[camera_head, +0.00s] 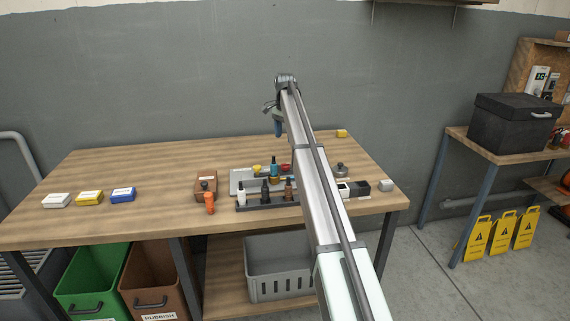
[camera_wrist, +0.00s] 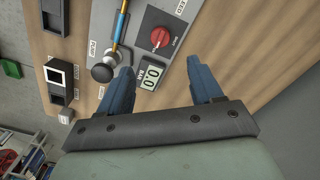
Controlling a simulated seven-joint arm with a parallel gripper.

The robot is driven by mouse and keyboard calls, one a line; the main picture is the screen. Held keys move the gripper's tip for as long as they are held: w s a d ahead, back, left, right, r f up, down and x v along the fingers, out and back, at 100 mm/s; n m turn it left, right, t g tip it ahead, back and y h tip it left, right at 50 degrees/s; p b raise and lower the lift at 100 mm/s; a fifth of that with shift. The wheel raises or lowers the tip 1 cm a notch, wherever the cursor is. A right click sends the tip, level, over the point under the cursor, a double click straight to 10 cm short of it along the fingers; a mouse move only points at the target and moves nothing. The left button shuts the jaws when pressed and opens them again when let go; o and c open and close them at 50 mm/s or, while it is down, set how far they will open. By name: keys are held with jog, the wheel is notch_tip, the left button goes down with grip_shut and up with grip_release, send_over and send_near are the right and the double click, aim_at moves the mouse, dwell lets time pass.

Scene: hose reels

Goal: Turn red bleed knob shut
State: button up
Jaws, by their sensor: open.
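The knob lies between and beyond the fingertips, and I see no contact. In the head view my gripper (camera_head: 277,129) hangs above the back of the bench, over the panel (camera_head: 239,176). A small red spot by the arm there may be the knob.
Beside the knob are a digital display (camera_wrist: 151,76), a black round knob (camera_wrist: 104,71) and a blue-and-brass pipe (camera_wrist: 120,27). A rack of bottles (camera_head: 265,204) stands in front of the panel.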

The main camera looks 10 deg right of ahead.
aim_at(285, 164)
notch_tip(285, 164, down, 13)
jog(key=shift+d+f, duration=0.1)
dwell(0.5)
jog(key=shift+c, duration=0.4)
jog(key=c, duration=1)
